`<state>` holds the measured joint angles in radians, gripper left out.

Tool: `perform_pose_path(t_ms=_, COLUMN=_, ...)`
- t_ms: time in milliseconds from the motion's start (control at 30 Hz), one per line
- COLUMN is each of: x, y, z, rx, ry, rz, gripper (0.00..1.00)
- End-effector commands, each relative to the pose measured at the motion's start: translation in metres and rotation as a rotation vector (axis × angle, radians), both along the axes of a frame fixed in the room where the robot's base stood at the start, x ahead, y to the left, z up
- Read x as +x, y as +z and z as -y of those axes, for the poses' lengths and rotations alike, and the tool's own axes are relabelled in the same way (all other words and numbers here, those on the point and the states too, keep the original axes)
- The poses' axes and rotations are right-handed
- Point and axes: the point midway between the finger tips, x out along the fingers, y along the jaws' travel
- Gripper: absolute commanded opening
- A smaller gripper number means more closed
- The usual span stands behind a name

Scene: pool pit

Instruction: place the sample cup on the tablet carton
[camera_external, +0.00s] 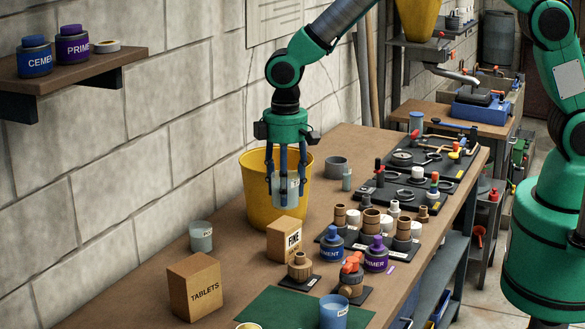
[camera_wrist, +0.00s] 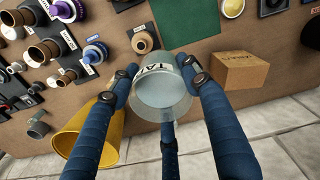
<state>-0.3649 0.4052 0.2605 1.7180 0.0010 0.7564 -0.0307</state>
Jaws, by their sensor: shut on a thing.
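My gripper (camera_external: 287,202) points down with its dark blue fingers closed around a translucent, pale grey sample cup (camera_external: 288,189). The held cup also shows between the fingers in the wrist view (camera_wrist: 160,98), with its dark-lettered label only partly readable. In the external view it overlaps the yellow bucket and appears raised above the bench. The tablet carton (camera_external: 195,289) is a brown box marked TABLETS at the front left of the bench, apart from my gripper. A brown carton, apparently the same one, sits right of the fingers in the wrist view (camera_wrist: 240,72).
The yellow bucket (camera_external: 253,203) stands close behind the held cup. A smaller FINE carton (camera_external: 284,241) and another clear cup (camera_external: 201,237) stand between my gripper and the tablet carton. Fittings and jars crowd the right. A green mat (camera_external: 275,311) lies in front.

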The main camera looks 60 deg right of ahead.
Motion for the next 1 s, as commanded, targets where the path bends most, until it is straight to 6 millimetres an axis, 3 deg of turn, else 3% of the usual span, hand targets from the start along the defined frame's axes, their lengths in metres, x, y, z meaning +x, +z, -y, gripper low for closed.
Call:
perform_pose_path(t_ms=100, x=-0.011, y=0.002, z=-0.036, rx=0.0, ry=0.005, rz=-0.001, gripper=0.16)
perform_pose_path(t_ms=367, x=-0.031, y=0.0, z=-0.088, rx=0.0, ry=0.006, rz=-0.001, gripper=0.16)
perform_pose_path(t_ms=633, x=-0.03, y=-0.042, z=-0.087, rx=-0.001, ry=0.002, rz=-0.002, gripper=0.16)
perform_pose_path(t_ms=1000, x=-0.03, y=-0.052, z=-0.087, rx=0.0, ry=0.003, rz=0.0, gripper=0.16)
